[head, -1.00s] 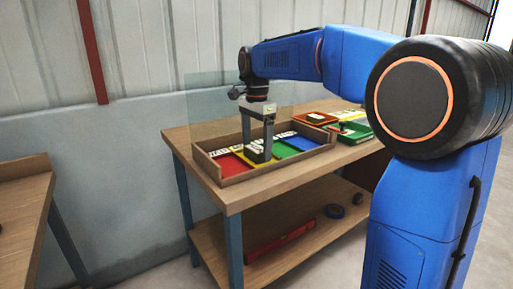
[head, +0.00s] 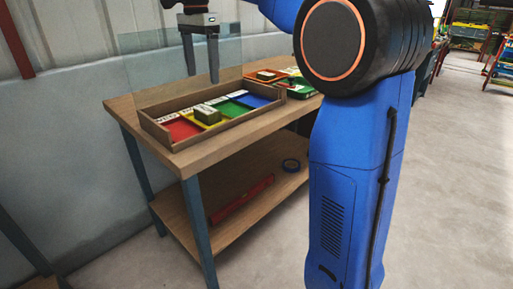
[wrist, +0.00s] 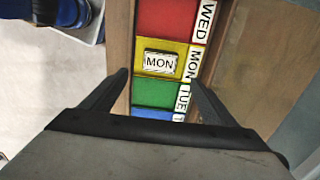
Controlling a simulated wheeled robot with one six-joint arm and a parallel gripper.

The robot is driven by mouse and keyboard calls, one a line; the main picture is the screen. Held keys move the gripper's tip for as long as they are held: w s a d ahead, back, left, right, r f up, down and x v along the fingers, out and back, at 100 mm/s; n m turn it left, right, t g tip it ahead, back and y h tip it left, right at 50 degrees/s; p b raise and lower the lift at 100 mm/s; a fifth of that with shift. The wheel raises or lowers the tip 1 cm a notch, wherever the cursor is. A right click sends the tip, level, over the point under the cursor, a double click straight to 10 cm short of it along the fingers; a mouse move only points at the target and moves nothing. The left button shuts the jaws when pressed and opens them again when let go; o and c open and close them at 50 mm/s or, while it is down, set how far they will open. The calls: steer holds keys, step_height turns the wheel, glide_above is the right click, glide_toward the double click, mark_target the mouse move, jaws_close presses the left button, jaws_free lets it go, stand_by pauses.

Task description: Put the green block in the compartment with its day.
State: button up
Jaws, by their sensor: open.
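The dark green block (head: 207,115) sits in the yellow compartment of the wooden tray (head: 172,146). In the wrist view the block (wrist: 160,61) shows a white top label reading MON. The yellow compartment (wrist: 182,48) has a MON label beside it. The red compartment (wrist: 165,18) is labelled WED and the green one (wrist: 153,93) TUE; the blue one's label (wrist: 179,117) is cut off. My gripper (head: 202,77) is open and empty, clear above the tray. Its fingers also show in the wrist view (wrist: 158,78).
The tray stands on a wooden workbench (head: 215,146) with a clear panel (head: 150,60) behind it. An orange tray (head: 266,76) and a green tray (head: 302,91) lie to the right.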

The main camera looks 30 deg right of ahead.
steer(key=s+d+f+n+t, duration=0.1)
steer(key=s+d+f+n, duration=0.15)
steer(key=s, duration=0.35)
steer(key=s+d+f+n+t, duration=0.1)
steer(key=s+f+n, duration=0.1)
steer(key=s+f, duration=0.3)
steer(key=s+d+f+n, duration=0.1)
steer(key=s+f+n, duration=0.15)
steer(key=s, duration=0.45)
steer(key=s+d+f+n+t, duration=0.2)
steer(key=s+f+n, duration=0.5)
steer(key=s+f, duration=0.8)
step_height(320, 180, down, 2)
steer(key=shift+s+d+f+t, duration=0.15)
steer(key=shift+s+d+t, duration=0.1)
steer(key=shift+t, duration=0.15)
